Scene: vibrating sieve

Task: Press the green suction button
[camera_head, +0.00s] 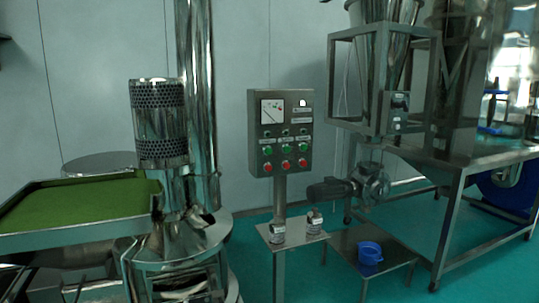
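A grey control box (280,131) stands on a post in the middle of the view, facing me. It has a row of green buttons: a left one (267,151), a middle one (285,149) and a right one (303,147). Below them is a row of red buttons (286,165). The labels are too small to read, so I cannot tell which green button is for suction. A dial gauge (272,111) is at the top left of the box. Neither of my grippers is in view, and nothing covers the buttons.
A steel machine with a perforated cylinder (158,110) and a tray of green material (75,209) stands at the left. Two small jars, left (277,232) and right (314,219), sit below the box. A blue container (369,252) is on a low table. Steel frames fill the right.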

